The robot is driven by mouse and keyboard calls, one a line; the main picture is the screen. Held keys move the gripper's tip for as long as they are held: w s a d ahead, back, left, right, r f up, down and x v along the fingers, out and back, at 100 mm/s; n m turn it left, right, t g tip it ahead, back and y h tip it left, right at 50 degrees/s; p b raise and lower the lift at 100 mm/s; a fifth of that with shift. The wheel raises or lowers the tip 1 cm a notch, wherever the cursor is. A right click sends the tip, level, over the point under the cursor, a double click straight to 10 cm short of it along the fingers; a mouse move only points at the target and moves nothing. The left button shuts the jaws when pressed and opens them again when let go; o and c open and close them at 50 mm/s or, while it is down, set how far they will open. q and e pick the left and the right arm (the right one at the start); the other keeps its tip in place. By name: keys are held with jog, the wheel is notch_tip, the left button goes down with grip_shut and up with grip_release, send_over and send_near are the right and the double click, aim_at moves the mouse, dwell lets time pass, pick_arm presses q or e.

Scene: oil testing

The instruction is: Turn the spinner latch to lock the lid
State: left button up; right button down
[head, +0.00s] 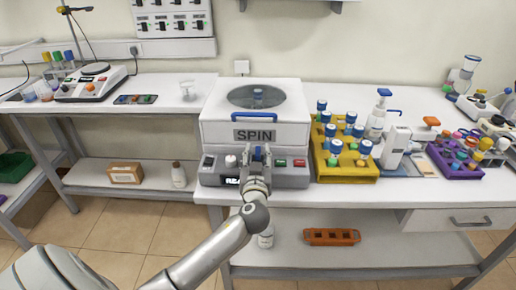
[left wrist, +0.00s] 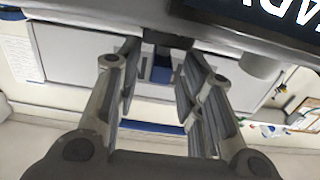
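The spinner (head: 290,178) is a white and grey box in the middle of the bench. Its white lid (head: 218,130), marked SPIN and with a round dark window, is down on the base. My left gripper (head: 258,152) is in front of the spinner, at the seam below the SPIN label. In the left wrist view, its two fingers (left wrist: 162,62) are apart. A small dark latch piece (left wrist: 166,40) with a blue part shows between the fingertips; I cannot tell whether they touch it. In the head view the gripper mostly hides the latch. My right gripper is not in view.
A yellow rack (head: 345,171) of blue-capped vials stands close to the spinner's right. A white pump bottle (head: 377,117) and a purple tray (head: 455,168) are farther right. A hotplate (head: 92,84) is at the left. Bench beside the spinner's left is mostly clear.

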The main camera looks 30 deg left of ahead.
pick_arm(q)
jog(key=shift+x, duration=1.15)
jog(key=shift+c, duration=0.2)
grip_shut()
